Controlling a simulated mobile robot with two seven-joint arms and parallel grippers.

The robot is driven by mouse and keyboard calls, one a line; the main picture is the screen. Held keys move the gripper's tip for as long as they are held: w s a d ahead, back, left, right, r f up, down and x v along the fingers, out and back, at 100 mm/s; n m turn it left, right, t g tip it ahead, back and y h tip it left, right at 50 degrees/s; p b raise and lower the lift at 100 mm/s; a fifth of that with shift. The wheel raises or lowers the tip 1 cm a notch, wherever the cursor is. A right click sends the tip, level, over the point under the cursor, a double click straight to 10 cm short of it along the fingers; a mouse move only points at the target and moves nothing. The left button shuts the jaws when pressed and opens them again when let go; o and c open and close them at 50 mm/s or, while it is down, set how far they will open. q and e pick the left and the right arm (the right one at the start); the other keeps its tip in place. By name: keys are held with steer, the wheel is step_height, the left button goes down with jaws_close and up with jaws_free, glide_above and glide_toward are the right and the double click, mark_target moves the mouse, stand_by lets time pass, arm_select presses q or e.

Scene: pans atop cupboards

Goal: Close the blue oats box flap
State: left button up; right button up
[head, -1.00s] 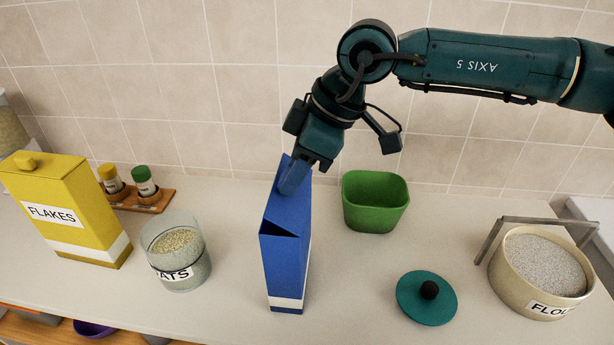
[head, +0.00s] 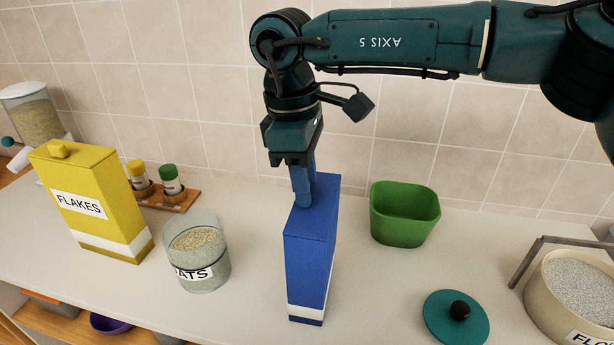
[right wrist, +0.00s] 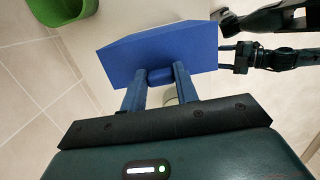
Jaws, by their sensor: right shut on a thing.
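The blue box (head: 311,262) stands upright on the counter in the head view. Its top flap (head: 311,221) now lies down over the opening, with no gap that I can see. My right gripper (head: 303,190) points down at the back of the box top. In the right wrist view, its fingers (right wrist: 160,80) are shut on a small blue tab at the edge of the box top (right wrist: 165,48). My left gripper (right wrist: 229,54) shows beyond the box at the right of that view, its two fingers apart. It is not in the head view.
A glass oats jar (head: 197,255) and a yellow flakes box (head: 95,205) stand to the left. A green bin (head: 404,215), a teal lid (head: 456,318) and a flour pot (head: 560,315) are to the right. The tiled wall is behind.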

steer(key=o, duration=1)
steer(key=shift+f, duration=0.1)
step_height(320, 180, up, 13)
steer(key=a, duration=0.1)
steer(key=shift+w+a+b, duration=0.2)
steer(key=shift+a+b, duration=0.05)
steer(key=shift+b, duration=0.2)
